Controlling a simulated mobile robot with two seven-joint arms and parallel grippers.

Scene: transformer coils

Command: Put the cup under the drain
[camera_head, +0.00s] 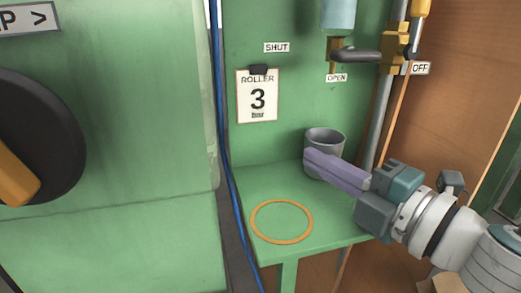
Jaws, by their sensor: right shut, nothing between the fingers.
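A grey metal cup (324,140) stands upright at the back of a small green shelf (262,188). My right gripper (308,160) comes in from the right, its purple fingers closed together with nothing between them. The fingers pass in front of the cup and hide part of its lower body; I cannot tell if they touch it. A drain spout (333,62) hangs above the cup, below a pale blue cylinder (338,16). An orange ring (282,242) marks the front of the shelf and is empty. My left gripper is not in view.
A large green cabinet (120,235) with a black knob (45,140) fills the left. A blue cable (222,110) runs down beside the shelf. A brass valve (397,47) on a pipe and a brown wall (460,110) stand at the right. A "ROLLER 3" card (257,110) hangs behind.

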